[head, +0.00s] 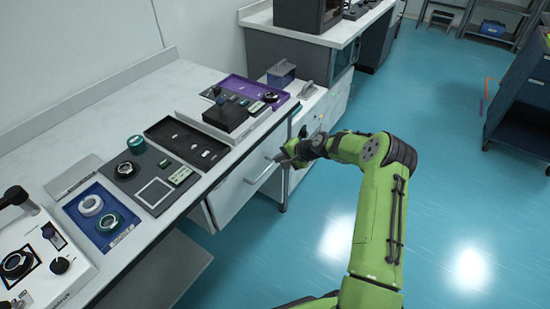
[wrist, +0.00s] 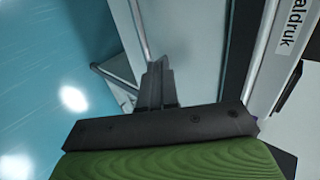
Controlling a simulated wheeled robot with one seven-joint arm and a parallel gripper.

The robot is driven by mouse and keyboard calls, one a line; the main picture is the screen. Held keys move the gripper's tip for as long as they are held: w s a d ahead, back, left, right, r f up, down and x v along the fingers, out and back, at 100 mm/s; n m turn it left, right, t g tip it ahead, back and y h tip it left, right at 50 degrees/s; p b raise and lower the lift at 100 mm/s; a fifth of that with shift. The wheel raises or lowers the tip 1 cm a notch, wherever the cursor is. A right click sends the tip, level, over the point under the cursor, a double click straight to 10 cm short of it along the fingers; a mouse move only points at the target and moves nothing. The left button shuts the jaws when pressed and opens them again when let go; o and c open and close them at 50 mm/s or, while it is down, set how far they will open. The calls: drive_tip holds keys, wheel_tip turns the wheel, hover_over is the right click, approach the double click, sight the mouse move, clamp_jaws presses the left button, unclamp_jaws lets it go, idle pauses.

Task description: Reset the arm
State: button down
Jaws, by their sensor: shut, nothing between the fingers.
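My green arm reaches up from the lower right in the head view and bends left toward the bench. My gripper (head: 277,158) is beside the front of the bench, near a drawer handle (head: 262,172). In the wrist view my gripper (wrist: 157,72) shows as two dark fingers close together with nothing between them. They point toward a pale cabinet face. I cannot tell whether the fingertips touch the bench.
The bench top (head: 100,92) holds a blue tray (head: 107,216) with rings, a grey panel (head: 150,180), a black tray (head: 185,145) and a purple tray (head: 245,87). A dark blue cart (head: 522,100) stands at right. The blue floor (head: 455,190) around my arm is clear.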

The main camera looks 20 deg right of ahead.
drive_tip(key=p+v, duration=0.2)
drive_tip(key=v, duration=0.5)
drive_tip(key=shift+r, duration=0.25)
